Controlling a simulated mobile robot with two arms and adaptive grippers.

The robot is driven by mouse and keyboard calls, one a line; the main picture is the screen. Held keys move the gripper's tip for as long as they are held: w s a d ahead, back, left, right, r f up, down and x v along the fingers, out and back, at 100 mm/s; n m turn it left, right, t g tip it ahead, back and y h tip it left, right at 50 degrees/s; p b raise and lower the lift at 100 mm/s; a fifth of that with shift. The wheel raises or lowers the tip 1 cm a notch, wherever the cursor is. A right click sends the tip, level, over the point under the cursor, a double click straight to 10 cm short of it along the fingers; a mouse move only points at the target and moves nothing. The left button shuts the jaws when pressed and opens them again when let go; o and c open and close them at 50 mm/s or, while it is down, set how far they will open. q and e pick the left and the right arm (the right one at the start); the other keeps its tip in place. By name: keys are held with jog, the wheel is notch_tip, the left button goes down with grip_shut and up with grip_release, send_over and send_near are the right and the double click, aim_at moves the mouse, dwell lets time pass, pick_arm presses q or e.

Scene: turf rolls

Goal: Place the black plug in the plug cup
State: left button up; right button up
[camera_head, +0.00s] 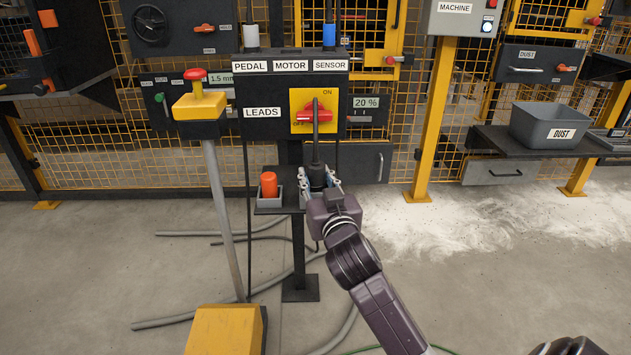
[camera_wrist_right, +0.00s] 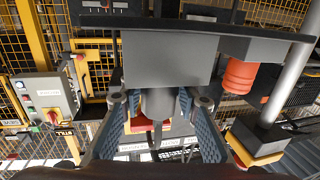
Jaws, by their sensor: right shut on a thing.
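The black plug (camera_head: 317,174) is upright, with a dark cable rising from its top in front of the LEADS panel. My right gripper (camera_head: 319,187) is shut around it, just above the small shelf. In the right wrist view, which is upside down, the plug (camera_wrist_right: 157,104) is between the two fingers of my right gripper (camera_wrist_right: 160,98). A grey block-shaped cup (camera_wrist_right: 167,58) is fixed to the shelf in line with the plug and meets its end. How deep the plug is in the cup is hidden. My left gripper is out of view.
An orange plug (camera_head: 269,184) stands in a grey cup (camera_head: 271,199) on the left part of the shelf. A yellow-topped emergency stop post (camera_head: 218,190) stands left. The panel (camera_head: 270,85) with a red switch is behind. Grey hoses lie on the floor.

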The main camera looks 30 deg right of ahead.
jog(key=shift+r, duration=0.1)
jog(key=o, duration=1.2)
